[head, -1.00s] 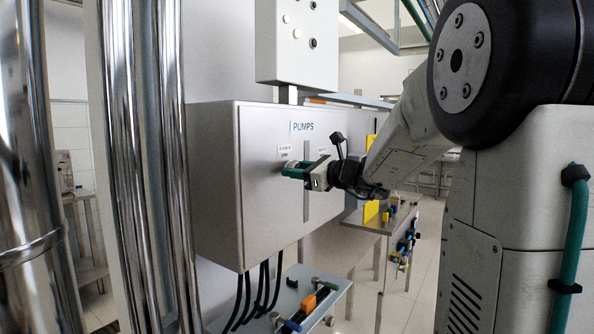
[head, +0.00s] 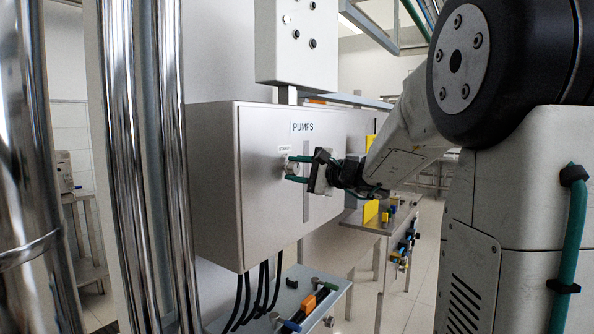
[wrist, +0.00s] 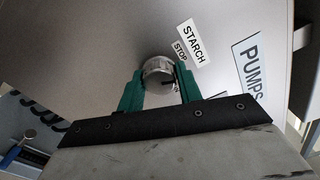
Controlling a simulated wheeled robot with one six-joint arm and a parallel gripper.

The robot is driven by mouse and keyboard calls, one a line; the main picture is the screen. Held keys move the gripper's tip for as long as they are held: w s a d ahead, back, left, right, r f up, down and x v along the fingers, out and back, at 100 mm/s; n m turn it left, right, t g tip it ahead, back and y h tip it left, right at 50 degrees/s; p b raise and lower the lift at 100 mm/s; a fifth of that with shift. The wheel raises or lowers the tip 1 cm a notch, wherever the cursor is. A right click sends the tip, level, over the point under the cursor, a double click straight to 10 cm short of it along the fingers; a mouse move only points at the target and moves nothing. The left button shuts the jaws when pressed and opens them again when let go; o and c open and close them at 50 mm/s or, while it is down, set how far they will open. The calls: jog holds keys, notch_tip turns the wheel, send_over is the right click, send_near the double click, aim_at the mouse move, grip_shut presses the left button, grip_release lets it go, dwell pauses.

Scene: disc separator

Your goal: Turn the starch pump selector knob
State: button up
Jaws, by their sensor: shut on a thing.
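The starch pump selector knob (wrist: 158,68) is a round metal knob on the front of the grey pumps box (head: 262,215). My gripper (wrist: 152,80) has its green fingers on either side of the knob and is shut on it. In the wrist view the labels STARCH (wrist: 193,43) and STOP (wrist: 181,52) sit beside the knob, and the view is rolled. In the head view my gripper (head: 290,169) reaches the box face from the right. The knob is mostly hidden there, and its pointer position cannot be told.
A smaller light box (head: 297,40) with buttons is above the pumps box. Shiny vertical pipes (head: 165,170) stand to the left. Black cables (head: 262,290) hang below the box. A low bench (head: 330,290) with tools stands beneath it.

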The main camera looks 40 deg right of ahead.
jog(key=shift+n, duration=1.9)
jog(key=o, duration=1)
jog(key=v, duration=0.7)
jog(key=shift+s+d, duration=0.15)
jog(key=shift+s, duration=0.2)
